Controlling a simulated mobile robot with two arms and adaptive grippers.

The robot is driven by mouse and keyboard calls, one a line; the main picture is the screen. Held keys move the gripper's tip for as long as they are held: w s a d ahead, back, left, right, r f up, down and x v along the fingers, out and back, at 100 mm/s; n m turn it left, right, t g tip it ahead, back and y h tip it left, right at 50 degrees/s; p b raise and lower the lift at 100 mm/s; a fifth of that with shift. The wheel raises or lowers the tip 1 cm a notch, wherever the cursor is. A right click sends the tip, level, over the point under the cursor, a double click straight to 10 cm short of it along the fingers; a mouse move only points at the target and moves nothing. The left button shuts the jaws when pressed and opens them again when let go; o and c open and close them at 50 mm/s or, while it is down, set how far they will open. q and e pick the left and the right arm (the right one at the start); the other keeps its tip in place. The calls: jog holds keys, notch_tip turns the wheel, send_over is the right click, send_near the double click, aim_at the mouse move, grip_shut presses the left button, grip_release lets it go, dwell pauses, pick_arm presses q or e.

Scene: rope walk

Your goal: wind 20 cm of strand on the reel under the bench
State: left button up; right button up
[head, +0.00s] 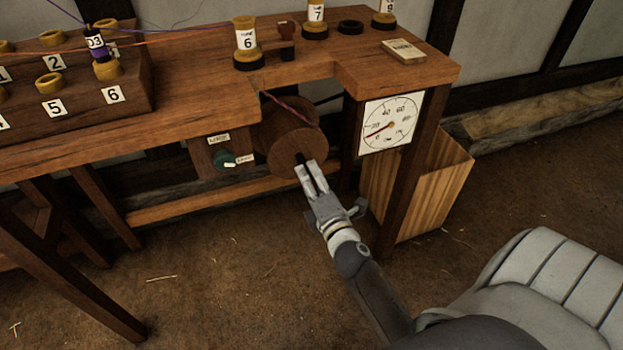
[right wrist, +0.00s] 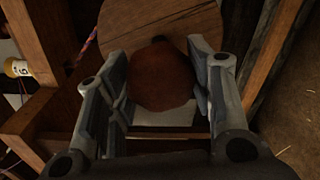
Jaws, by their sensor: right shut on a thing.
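The reel (head: 280,125), a brown wooden drum with round flanges, hangs under the bench (head: 190,60); its flange fills the top of the right wrist view (right wrist: 185,20). A twisted reddish-purple strand (head: 290,108) runs down onto it, and also shows in the right wrist view (right wrist: 88,42). My right gripper (head: 307,167) is at the reel's front face, shut on the reel's handle, a rounded brown piece (right wrist: 162,80) between its fingers. The fingers partly hide the handle in the head view. A white dial (head: 390,123) hangs to the right, its red needle low at the left. My left gripper is not in view.
A wooden bin (head: 440,185) stands behind the right bench leg (head: 408,190). Numbered spools and a numbered peg block (head: 125,97) stand on the bench. Open floor lies in front.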

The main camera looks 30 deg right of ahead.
jog(key=m, duration=0.3)
jog(key=shift+p, duration=0.4)
jog(key=m+p, duration=0.1)
jog(key=m, duration=0.1)
jog(key=shift+m, duration=0.3)
jog(key=shift+m+p, duration=0.35)
jog(key=shift+m, duration=0.15)
jog(key=m+p, duration=0.2)
jog(key=m, duration=0.2)
jog(key=shift+p, duration=0.35)
jog(key=m+p, duration=0.2)
jog(key=m, duration=0.2)
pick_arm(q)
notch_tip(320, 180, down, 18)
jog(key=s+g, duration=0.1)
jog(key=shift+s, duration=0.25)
pick_arm(e)
jog(key=shift+f+m, duration=0.1)
jog(key=shift+m, duration=0.3)
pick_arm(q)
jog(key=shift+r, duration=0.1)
pick_arm(e)
jog(key=o, duration=1)
jog(key=shift+o, duration=0.2)
